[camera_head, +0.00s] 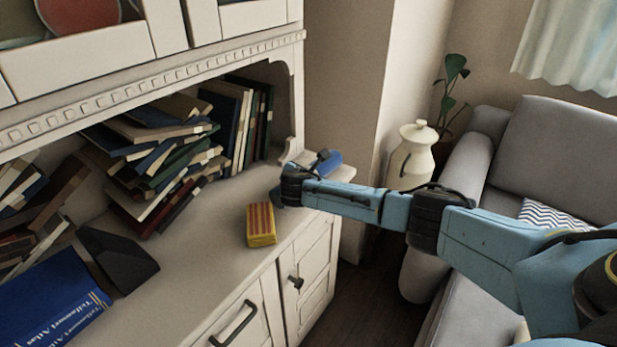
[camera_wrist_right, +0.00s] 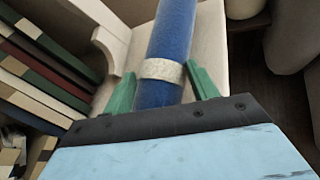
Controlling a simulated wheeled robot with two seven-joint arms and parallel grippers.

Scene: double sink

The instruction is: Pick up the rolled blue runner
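The rolled blue runner (camera_head: 325,163) lies at the right end of the cabinet counter, partly hidden behind my right arm in the head view. In the right wrist view the runner (camera_wrist_right: 174,32) is a blue roll with a whitish band (camera_wrist_right: 161,71) around it. My right gripper (camera_wrist_right: 162,84) is open, with one green finger on each side of the roll near the band. Gaps show between the fingers and the roll. In the head view my right gripper (camera_head: 287,187) is over the counter's right end, its fingers hard to see. My left gripper is out of view.
A yellow and red striped box (camera_head: 261,225) stands on the counter (camera_head: 205,218) near its front edge. Piled books (camera_head: 165,160) and upright books (camera_head: 243,120) fill the back. A dark wedge-shaped object (camera_head: 118,258) and a blue atlas (camera_head: 50,305) are at left. A cream jar (camera_head: 411,157) stands beyond the counter.

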